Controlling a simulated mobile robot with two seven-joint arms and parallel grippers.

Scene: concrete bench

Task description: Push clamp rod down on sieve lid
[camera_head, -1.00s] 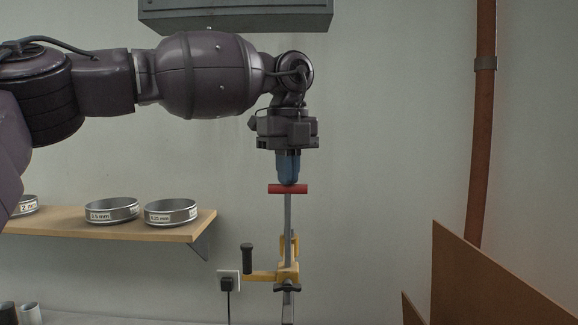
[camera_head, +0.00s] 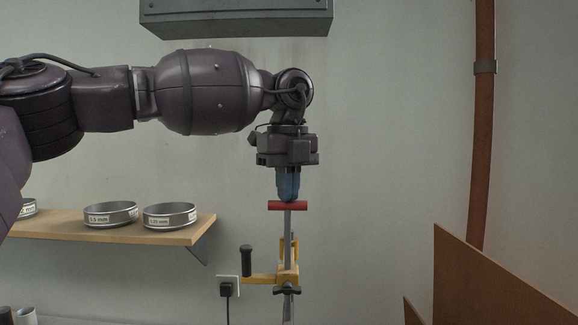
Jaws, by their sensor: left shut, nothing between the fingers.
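The clamp rod (camera_head: 288,227) is a grey upright bar with a red crossbar handle (camera_head: 276,206) on its top. It passes down into a yellow clamp bracket (camera_head: 289,275) with a black-gripped side handle (camera_head: 247,260). A small black wing knob (camera_head: 286,291) sits on the rod below the bracket. My left gripper (camera_head: 288,197) points straight down with its blue fingers shut and empty. The fingertips are at the top of the red handle and appear to touch it. The sieve lid is not in view. My right gripper is not in view.
A wooden wall shelf (camera_head: 150,238) at the left holds sieves (camera_head: 170,215). A grey box (camera_head: 235,15) hangs above my arm. A brown pipe (camera_head: 482,130) and brown boards (camera_head: 490,280) stand at the right. A wall socket (camera_head: 228,285) is beside the clamp.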

